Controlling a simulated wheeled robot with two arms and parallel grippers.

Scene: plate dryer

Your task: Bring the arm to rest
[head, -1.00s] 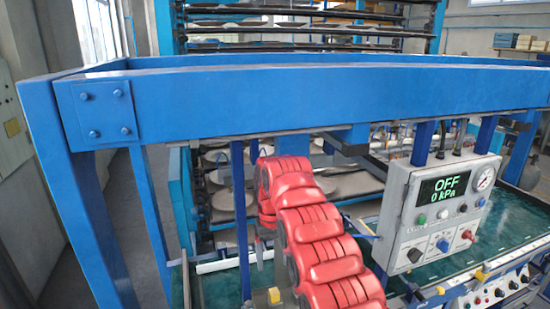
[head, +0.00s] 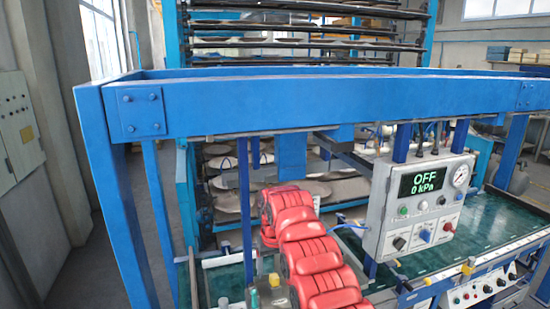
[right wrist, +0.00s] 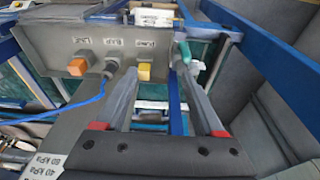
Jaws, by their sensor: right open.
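My right arm, with red segmented links, rises from the bottom centre of the head view and bends down at its far end. My right gripper (head: 264,262) hangs there, small and partly hidden by the arm. In the right wrist view its two grey fingers (right wrist: 160,72) are apart, with no object held between them. They point towards a grey box (right wrist: 70,42) with an orange knob (right wrist: 77,67), a yellow knob (right wrist: 145,72) and a green knob (right wrist: 183,50). I cannot tell whether a finger touches the box. My left gripper is not in view.
A blue beam (head: 330,104) crosses in front of me on blue posts. A control box (head: 418,205) reads OFF and 0 kPa, right of the arm. A green table surface (head: 500,228) lies behind it. A rack with round plates (head: 230,205) stands further back. A blue hose (right wrist: 75,112) runs near the gripper.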

